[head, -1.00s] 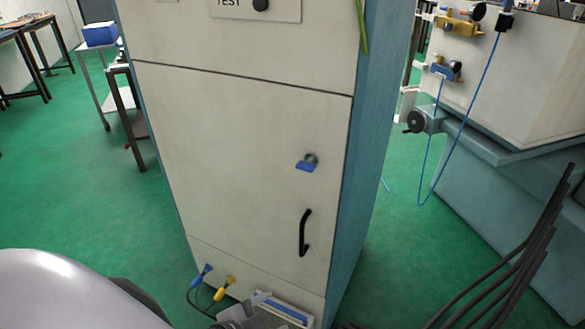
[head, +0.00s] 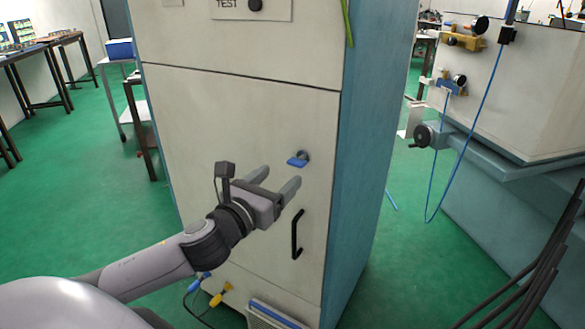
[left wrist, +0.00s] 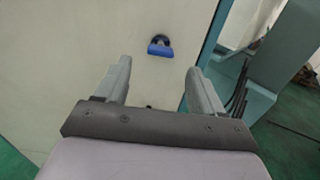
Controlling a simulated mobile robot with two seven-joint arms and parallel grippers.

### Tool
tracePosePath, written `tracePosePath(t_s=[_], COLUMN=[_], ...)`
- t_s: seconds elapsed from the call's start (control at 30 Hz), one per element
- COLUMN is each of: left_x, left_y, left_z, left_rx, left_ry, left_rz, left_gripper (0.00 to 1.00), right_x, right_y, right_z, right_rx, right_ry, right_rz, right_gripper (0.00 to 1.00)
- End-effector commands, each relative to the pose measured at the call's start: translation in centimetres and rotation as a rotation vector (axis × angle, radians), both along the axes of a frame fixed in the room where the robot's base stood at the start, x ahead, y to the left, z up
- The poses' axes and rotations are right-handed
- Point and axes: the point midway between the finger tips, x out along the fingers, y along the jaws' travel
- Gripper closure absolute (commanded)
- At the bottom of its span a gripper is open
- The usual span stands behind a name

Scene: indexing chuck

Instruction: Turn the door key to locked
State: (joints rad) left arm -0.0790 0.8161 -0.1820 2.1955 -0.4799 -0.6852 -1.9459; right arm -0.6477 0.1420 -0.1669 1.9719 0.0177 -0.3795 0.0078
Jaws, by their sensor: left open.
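The door key (head: 298,160) has a blue grip and sits in a dark round lock on the cream cabinet door (head: 205,115). Its blue grip lies roughly level in the head view. In the left wrist view the key (left wrist: 160,48) is ahead of the fingers, above the gap between them. My left gripper (head: 275,180) is open and empty, in front of the door, a little left of and below the key, not touching it. In the left wrist view its two fingers (left wrist: 158,82) stand wide apart. My right gripper is not in view.
A black door handle (head: 297,234) is below the key. Blue and yellow cable plugs (head: 218,294) are low on the cabinet. A grey-blue machine with a handwheel (head: 423,135) stands to the right. Green floor is free left of the cabinet.

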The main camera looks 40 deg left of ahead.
Motion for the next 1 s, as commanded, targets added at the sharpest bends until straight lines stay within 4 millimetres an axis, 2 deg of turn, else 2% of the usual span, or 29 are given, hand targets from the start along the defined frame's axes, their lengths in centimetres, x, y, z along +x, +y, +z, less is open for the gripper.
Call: tracePosePath(t_s=[0.5, 0.7, 0.93, 0.97, 1.0], left_x=[5.7, 6.5, 6.6, 6.6, 6.5], left_y=[0.4, 0.5, 0.4, 0.4, 0.4], left_z=[0.0, -0.1, -0.1, -0.1, -0.1], left_rx=[-0.007, -0.007, -0.007, -0.007, -0.007], left_ry=[0.0, 0.002, 0.002, 0.002, 0.002], left_rz=[0.0, -0.001, -0.002, -0.002, -0.002], left_gripper=[0.32, 0.32, 0.32, 0.35, 0.48], right_x=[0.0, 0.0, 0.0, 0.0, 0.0], right_y=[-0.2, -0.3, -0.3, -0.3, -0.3], right_z=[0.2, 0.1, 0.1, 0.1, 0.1], right_rx=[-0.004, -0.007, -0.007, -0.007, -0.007], right_ry=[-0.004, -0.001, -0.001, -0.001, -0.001], right_rz=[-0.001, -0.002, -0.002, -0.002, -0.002], right_gripper=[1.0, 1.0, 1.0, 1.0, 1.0])
